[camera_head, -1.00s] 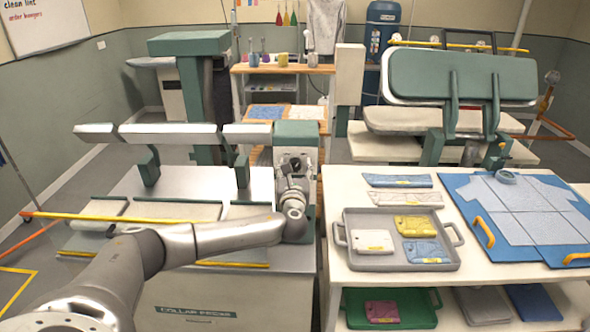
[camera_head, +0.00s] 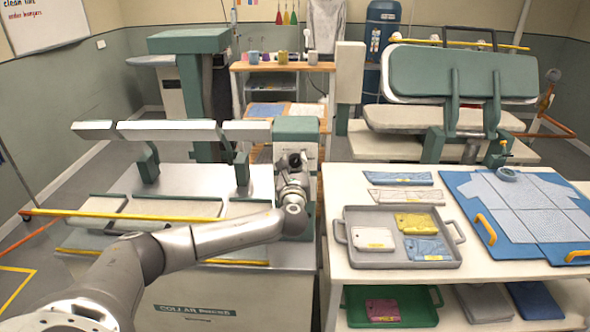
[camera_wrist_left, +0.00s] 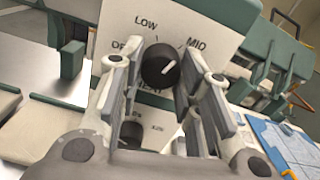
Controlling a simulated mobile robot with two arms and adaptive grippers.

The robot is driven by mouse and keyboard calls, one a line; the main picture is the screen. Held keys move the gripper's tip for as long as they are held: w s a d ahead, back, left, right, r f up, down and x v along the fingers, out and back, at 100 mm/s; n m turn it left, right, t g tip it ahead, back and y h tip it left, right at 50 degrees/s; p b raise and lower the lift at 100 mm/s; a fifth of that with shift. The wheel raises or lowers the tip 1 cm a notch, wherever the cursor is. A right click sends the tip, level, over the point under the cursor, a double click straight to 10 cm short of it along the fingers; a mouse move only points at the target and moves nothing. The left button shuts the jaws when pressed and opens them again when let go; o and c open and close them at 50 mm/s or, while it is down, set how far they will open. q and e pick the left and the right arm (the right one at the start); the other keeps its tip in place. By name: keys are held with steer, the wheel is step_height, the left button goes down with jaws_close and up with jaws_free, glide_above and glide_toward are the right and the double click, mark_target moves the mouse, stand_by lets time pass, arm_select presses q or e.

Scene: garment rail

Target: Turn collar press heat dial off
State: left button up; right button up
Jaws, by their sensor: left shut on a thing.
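The heat dial (camera_wrist_left: 161,66) is a round black knob with a white pointer line on a pale panel of the collar press (camera_head: 186,290). In the left wrist view LOW is printed above it and MID to its right. Another label at left is partly hidden by a finger. The pointer slants up and right, towards the MID side. My left gripper (camera_head: 293,170) is at the panel, its fingers on either side of the knob and shut on it. A second dark knob (camera_wrist_left: 132,132) shows lower down, partly between the fingers. My right gripper is not in view.
The press's long pale bar (camera_head: 168,130) and yellow rail (camera_head: 150,216) lie left of the panel. To the right, a table holds a grey tray (camera_head: 375,262) with folded cloths and a blue board (camera_head: 465,190) with a garment.

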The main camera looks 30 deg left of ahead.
arm_select(q)
steer(key=n+b, duration=0.4)
steer(key=n, duration=0.1)
steer(key=shift+f+n, duration=0.2)
steer(key=shift+n, duration=0.1)
steer(key=n+b, duration=0.3)
steer(key=n, duration=0.2)
steer(key=shift+d+b, duration=0.1)
steer(key=shift+b, duration=0.3)
steer(key=n+b, duration=0.3)
steer(key=n, duration=0.3)
steer(key=shift+r, duration=0.15)
steer(key=n+b, duration=0.1)
steer(key=n, duration=0.2)
steer(key=shift+b, duration=0.35)
steer(key=shift+r+n+b, duration=0.15)
steer(key=shift+n+b, duration=0.3)
steer(key=shift+n, duration=0.75)
steer(key=o, duration=1)
